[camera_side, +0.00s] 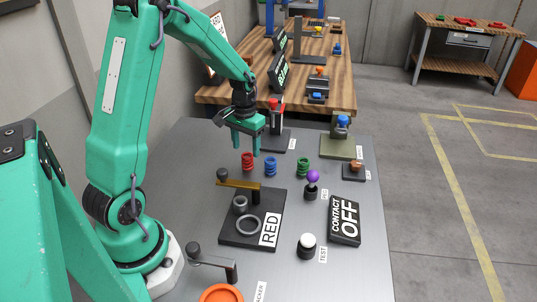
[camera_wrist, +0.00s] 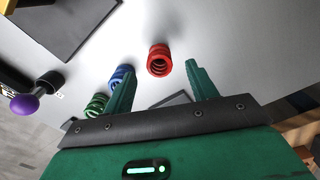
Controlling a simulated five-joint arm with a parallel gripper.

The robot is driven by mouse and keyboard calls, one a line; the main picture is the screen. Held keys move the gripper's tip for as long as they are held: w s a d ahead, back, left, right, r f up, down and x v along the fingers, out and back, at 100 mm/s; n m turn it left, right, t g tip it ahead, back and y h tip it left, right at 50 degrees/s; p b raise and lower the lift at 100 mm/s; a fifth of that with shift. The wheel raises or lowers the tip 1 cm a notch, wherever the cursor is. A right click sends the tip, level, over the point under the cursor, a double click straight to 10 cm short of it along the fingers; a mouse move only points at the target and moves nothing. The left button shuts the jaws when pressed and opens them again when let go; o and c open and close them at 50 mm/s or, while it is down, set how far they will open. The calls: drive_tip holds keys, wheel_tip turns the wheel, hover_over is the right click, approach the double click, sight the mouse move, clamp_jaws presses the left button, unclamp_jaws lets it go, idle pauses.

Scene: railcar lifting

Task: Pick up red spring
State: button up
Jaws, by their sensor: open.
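The red spring (camera_side: 247,161) stands upright on the grey table, leftmost in a row with the blue spring (camera_side: 270,166) and the green spring (camera_side: 303,166). My gripper (camera_side: 245,152) is open and empty, its green fingers pointing down above and close to the red spring. In the wrist view the red spring (camera_wrist: 159,60) lies beyond the fingertips, between the lines of the two fingers. My gripper's left finger in the wrist view (camera_wrist: 162,77) partly covers the blue spring (camera_wrist: 121,77) and the green spring (camera_wrist: 97,104).
A black plate marked RED (camera_side: 240,236) holds a ring, a small cylinder and a brass bar. A purple knob (camera_side: 312,177), a white button (camera_side: 307,241) and a CONTACT OFF sign (camera_side: 345,220) stand to the right. A wooden bench (camera_side: 335,75) is behind.

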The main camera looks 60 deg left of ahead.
sight(247, 155)
drive_tip(key=shift+f, duration=2.25)
drive_tip(key=shift+w, duration=0.1)
drive_tip(key=shift+c, duration=0.4)
drive_tip(key=c, duration=1)
